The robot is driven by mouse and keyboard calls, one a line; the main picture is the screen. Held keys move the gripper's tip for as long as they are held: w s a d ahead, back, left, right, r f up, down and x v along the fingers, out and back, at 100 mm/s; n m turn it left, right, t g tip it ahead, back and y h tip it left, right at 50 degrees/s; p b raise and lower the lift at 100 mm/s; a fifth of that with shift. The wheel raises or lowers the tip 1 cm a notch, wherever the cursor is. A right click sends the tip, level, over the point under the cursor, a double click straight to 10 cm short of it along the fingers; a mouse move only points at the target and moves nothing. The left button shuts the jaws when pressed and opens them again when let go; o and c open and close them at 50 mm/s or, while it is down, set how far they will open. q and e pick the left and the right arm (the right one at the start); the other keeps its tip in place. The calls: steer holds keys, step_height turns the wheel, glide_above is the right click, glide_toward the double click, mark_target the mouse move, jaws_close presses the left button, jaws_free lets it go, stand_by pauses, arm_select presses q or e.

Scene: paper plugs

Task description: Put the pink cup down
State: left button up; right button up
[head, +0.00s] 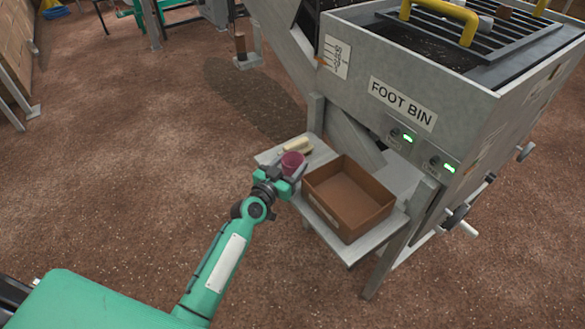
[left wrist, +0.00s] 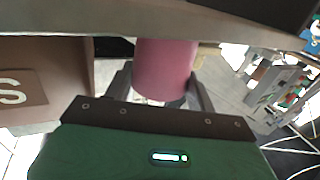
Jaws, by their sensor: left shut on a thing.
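The pink cup (head: 292,163) is at the end of my left arm, over the left part of a small grey metal shelf (head: 349,253). My left gripper (head: 283,175) is shut on the cup. In the left wrist view the pink cup (left wrist: 166,70) sits between the two fingers of my left gripper (left wrist: 160,88). I cannot tell whether the cup's base touches the shelf. My right gripper is not in view.
An open brown box (head: 347,196) stands on the shelf just right of the cup. A pale, cream-coloured object (head: 298,145) lies behind the cup. The large grey machine labelled FOOT BIN (head: 403,103) rises behind the shelf.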

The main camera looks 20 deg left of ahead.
arm_select(q)
steer(key=shift+r, duration=0.15)
